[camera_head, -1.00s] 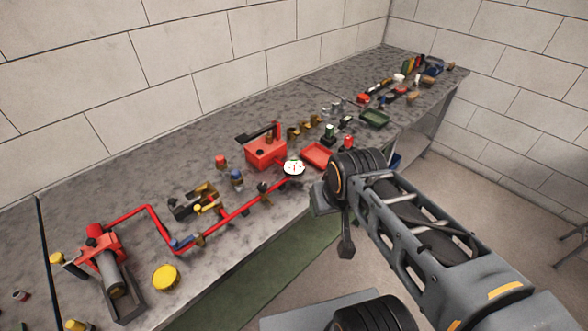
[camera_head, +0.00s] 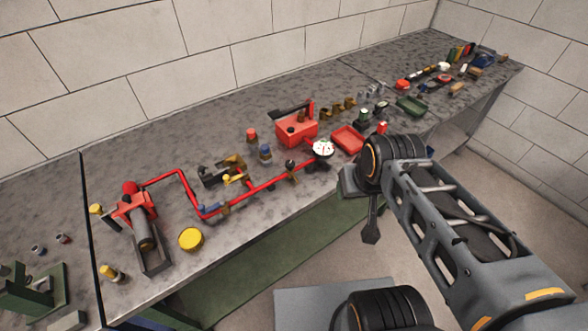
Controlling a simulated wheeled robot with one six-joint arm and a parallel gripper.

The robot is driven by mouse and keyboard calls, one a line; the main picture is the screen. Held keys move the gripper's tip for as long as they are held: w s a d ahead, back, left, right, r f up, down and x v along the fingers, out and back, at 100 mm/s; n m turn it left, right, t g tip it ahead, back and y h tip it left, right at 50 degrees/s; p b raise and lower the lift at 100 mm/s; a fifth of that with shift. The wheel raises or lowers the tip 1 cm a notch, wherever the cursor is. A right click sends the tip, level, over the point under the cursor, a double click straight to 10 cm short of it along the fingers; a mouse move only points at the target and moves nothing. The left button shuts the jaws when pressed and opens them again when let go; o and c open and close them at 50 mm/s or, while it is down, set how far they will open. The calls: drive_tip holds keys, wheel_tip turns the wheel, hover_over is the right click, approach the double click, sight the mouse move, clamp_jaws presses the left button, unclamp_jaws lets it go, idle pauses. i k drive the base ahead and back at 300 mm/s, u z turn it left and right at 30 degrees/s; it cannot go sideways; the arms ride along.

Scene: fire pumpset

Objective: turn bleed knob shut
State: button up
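A red pipe (camera_head: 262,187) runs along the bench from a red-topped pump-like unit (camera_head: 135,208) at the left to a white round gauge (camera_head: 323,147). A small dark knob (camera_head: 290,164) sits on the pipe left of the gauge, and a blue part (camera_head: 209,209) sits at its lower bend. I cannot tell which is the bleed knob. My arm is at the right, off the bench's front edge, apart from the pipe. A dark tapered part hanging from it seems to be my gripper (camera_head: 371,232). Its fingers cannot be made out.
A red box (camera_head: 297,130) with a lever stands behind the gauge, with a red tray (camera_head: 348,139) to its right. A yellow round lid (camera_head: 191,239) lies near the front edge. A green stand (camera_head: 32,292) is at lower left. Walls are behind and right.

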sight(289, 164)
drive_tip(key=z, duration=1.3)
drive_tip(key=i, duration=0.6)
drive_tip(key=u, duration=2.3)
